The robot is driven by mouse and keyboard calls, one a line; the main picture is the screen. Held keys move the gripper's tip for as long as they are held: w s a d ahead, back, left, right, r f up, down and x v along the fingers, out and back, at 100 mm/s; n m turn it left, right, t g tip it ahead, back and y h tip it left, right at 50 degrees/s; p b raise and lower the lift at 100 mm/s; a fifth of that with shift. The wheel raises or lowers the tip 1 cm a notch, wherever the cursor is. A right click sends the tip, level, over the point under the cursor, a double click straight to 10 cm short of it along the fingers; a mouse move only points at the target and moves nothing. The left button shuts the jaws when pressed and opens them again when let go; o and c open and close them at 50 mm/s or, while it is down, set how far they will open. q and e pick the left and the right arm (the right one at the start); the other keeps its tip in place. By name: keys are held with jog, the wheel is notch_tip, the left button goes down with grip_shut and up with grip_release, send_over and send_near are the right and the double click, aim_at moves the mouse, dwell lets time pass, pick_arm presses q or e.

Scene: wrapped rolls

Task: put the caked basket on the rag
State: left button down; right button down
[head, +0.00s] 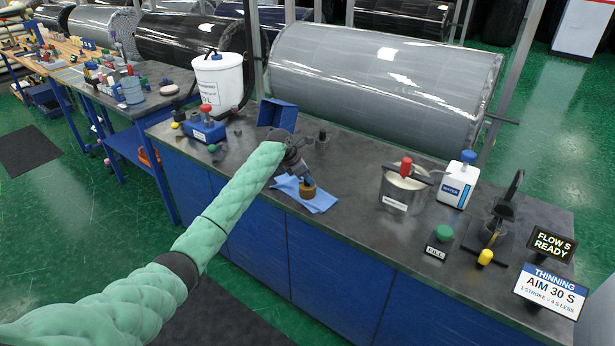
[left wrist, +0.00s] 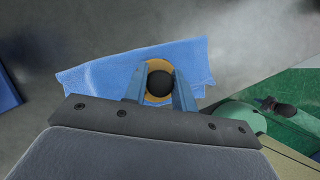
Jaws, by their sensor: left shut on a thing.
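The caked basket (head: 308,190) is a small brown, round piece held low over the blue rag (head: 322,203). In the left wrist view the basket (left wrist: 158,67) shows as a tan ring around a dark middle, inside the outline of the rag (left wrist: 96,78). My left gripper (head: 306,182) is shut on the basket from above, with one finger on each side in the left wrist view (left wrist: 159,88). I cannot tell whether the basket's underside touches the cloth. The rag lies flat near the front edge of the dark bench. My right gripper is not in view.
A blue open bin (head: 278,114) stands behind my left gripper. Bench top between rag and pot is clear.

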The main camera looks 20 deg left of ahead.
pick_arm(q)
jog(key=shift+s+d+f, duration=0.1)
jog(key=shift+s+f, duration=0.1)
jog(key=shift+f, duration=0.35)
jog(key=shift+s+f, duration=0.1)
jog(key=shift+f, duration=0.15)
jog(key=c, duration=1.1)
grip_release()
jog(key=shift+c, duration=0.2)
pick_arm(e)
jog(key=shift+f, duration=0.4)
pick_arm(q)
jog(key=shift+a+r+b, duration=0.25)
jog(key=shift+r+b, duration=0.5)
jog(key=shift+r, duration=0.1)
jog(key=b+v, duration=0.2)
jog(key=v, duration=0.9)
jog(key=shift+w+r, duration=0.2)
jog(key=shift+r, duration=0.3)
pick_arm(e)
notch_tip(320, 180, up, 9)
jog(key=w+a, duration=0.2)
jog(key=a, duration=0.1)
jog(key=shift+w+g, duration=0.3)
